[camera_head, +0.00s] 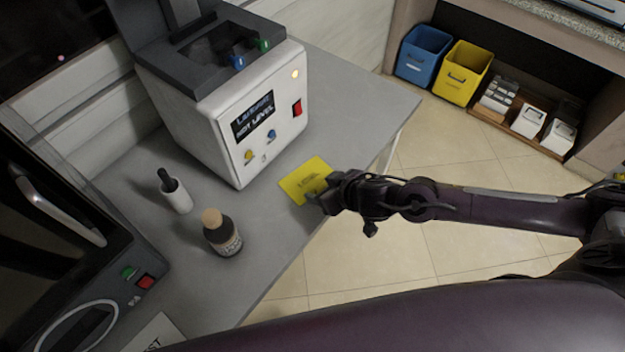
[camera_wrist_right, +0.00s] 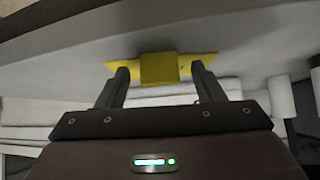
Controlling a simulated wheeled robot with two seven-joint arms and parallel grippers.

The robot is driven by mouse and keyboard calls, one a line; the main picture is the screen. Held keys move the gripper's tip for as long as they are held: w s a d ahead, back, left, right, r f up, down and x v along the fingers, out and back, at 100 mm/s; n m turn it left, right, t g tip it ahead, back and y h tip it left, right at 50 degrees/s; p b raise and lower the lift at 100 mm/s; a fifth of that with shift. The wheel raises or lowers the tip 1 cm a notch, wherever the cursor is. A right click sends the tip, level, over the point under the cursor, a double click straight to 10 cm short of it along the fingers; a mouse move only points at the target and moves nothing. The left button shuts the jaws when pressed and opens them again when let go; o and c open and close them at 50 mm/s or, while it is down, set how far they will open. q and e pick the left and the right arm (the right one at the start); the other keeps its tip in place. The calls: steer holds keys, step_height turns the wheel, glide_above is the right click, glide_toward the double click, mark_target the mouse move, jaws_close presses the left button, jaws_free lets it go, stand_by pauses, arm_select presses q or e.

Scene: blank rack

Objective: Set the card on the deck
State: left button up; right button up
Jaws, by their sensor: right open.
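A yellow card (camera_head: 303,178) with dark print lies on the grey table near its right edge, in front of the white machine. In the right wrist view the card (camera_wrist_right: 124,70) has a raised yellow block (camera_wrist_right: 160,69). My right gripper (camera_head: 325,194) is open at the card's near edge; in the wrist view its fingertips (camera_wrist_right: 160,75) stand either side of the block, with gaps visible. Whether they touch the card is unclear. The white machine (camera_head: 212,140) has a dark top deck (camera_head: 190,75) holding small blue and green pieces. My left gripper is out of view.
A brown bottle (camera_head: 222,235) and a white bottle with a black top (camera_head: 175,192) stand left of the card. A dark appliance (camera_head: 60,220) fills the left side. Blue (camera_head: 424,55) and yellow (camera_head: 462,72) bins sit on the far shelf.

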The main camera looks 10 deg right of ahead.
steer(key=shift+w+f, duration=0.1)
steer(key=c, duration=1.1)
